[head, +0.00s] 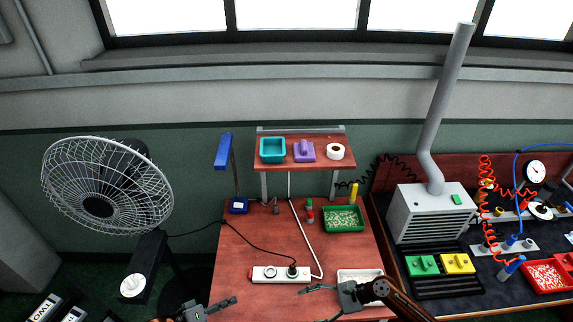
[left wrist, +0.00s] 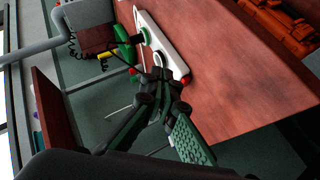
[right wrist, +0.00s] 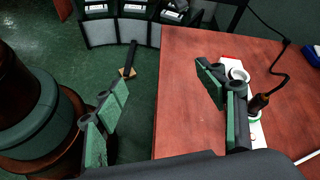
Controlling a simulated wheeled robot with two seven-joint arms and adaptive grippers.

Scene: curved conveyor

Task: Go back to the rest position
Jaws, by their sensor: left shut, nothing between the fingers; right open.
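My left gripper (head: 222,304) is at the front edge of the red-brown table, left of the power strip, with its fingers together and empty. In the left wrist view its fingers (left wrist: 163,80) are closed, and the strip lies behind them. My right gripper (head: 320,302) is over the front right of the table, with its fingers spread apart. In the right wrist view the open fingers (right wrist: 160,90) hold nothing; one is over the table near the strip, the other over the green floor.
A white power strip (head: 262,274) with a black plug lies on the table (head: 245,240). A white tray (head: 372,274) is beside my right gripper. Behind are a green tray (head: 345,226) and a raised shelf (head: 275,166). A fan (head: 105,190) stands left, a grey machine (head: 430,215) right.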

